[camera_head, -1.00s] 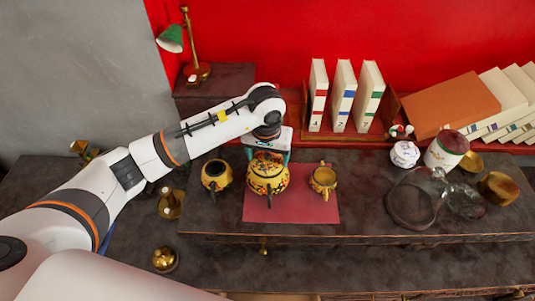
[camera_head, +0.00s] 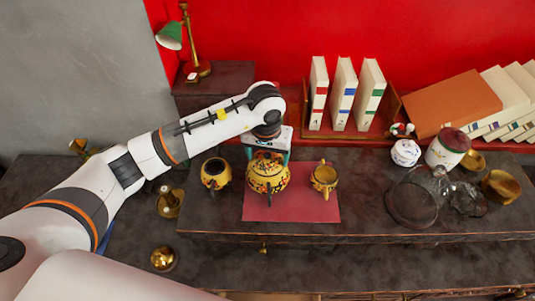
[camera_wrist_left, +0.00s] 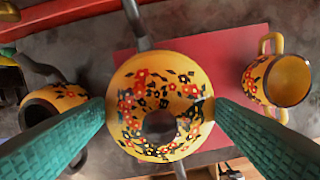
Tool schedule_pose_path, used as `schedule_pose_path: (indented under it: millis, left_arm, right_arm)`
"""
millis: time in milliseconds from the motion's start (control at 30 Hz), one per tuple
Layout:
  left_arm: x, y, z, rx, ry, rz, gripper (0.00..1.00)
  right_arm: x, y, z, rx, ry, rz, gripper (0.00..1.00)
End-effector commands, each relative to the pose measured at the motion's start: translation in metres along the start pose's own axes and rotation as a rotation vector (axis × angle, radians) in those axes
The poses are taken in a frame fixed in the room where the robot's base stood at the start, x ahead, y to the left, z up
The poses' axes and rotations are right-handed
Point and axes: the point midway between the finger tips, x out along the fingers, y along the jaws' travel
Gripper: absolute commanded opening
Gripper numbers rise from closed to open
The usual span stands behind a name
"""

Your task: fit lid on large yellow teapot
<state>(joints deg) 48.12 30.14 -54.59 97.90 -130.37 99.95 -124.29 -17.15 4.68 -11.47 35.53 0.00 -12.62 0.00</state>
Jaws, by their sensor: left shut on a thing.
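The large yellow teapot (camera_head: 266,184) stands on the red mat, with painted flowers and a dark spout toward the front. My left gripper (camera_head: 268,155) is above it, its green fingers pointing down. A finger presses each side. My right gripper is not in view.
A smaller open yellow pot (camera_head: 215,173) stands close on the left, a yellow cup (camera_head: 324,178) on the right of the red mat (camera_head: 300,208). Glassware (camera_head: 415,200) and jars are farther right. Books (camera_head: 344,95) stand behind. The dark table's front is clear.

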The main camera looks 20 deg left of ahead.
Motion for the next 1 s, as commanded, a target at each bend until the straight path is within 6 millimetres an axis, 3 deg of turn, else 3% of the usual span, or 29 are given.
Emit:
schedule_pose_path:
  millis: [167, 200, 333, 667, 1000]
  left_arm:
    - [0.002, 0.000, 0.000, 0.000, -0.001, 0.000, 0.54]
    - [0.002, 0.000, 0.000, 0.000, -0.001, 0.000, 0.79]
    - [0.002, 0.000, 0.000, 0.000, -0.001, 0.000, 1.00]
    - [-0.005, 0.000, 0.001, 0.000, -0.004, -0.001, 1.00]
    - [-0.070, 0.000, 0.002, 0.001, -0.008, -0.001, 1.00]
  right_arm:
    - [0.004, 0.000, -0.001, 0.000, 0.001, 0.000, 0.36]
    - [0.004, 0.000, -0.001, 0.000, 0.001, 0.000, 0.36]
    - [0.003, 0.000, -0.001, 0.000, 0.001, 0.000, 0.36]
    - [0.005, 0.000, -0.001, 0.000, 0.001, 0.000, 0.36]
    - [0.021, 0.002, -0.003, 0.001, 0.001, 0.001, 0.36]
